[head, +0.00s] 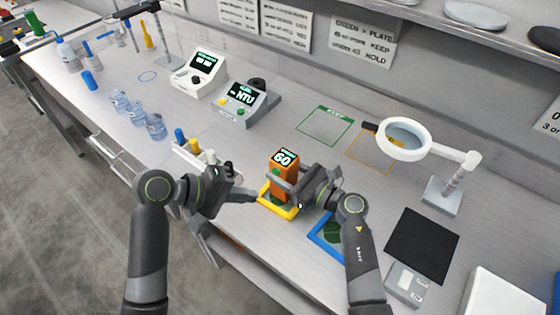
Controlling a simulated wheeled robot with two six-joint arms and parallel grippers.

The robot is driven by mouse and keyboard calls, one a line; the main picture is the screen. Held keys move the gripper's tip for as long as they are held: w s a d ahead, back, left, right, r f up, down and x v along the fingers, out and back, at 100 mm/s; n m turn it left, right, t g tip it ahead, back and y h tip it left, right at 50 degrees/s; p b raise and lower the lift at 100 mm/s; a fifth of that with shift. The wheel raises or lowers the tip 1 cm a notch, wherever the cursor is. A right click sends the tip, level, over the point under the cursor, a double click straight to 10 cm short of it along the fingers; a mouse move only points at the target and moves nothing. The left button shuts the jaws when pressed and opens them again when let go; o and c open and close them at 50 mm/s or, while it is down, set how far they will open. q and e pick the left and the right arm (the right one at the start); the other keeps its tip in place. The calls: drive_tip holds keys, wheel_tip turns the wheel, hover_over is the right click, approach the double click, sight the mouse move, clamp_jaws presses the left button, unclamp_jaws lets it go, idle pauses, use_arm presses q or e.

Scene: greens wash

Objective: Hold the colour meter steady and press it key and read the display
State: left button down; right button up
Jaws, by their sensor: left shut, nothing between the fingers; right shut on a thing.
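The orange colour meter (284,185) stands upright at the yellow-framed square (289,212) on the bench. Its dark display (284,157) at the top reads "60" in large white figures, with smaller green text above that I cannot read. A green key (275,172) shows on its front. My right gripper (298,187) is shut on the meter from its right side. My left gripper (251,196) is shut and empty, just left of the meter, its tips low near the yellow frame and apart from the key.
A blue-framed square (318,240) is partly behind my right arm. A magnifier lamp (404,139), a black mat (422,245) and a small scale (404,284) are at right. Two instruments (199,73) (243,101) stand behind. Small bottles (196,146) stand near my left gripper.

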idle(0.4)
drive_tip(key=o, duration=1.1)
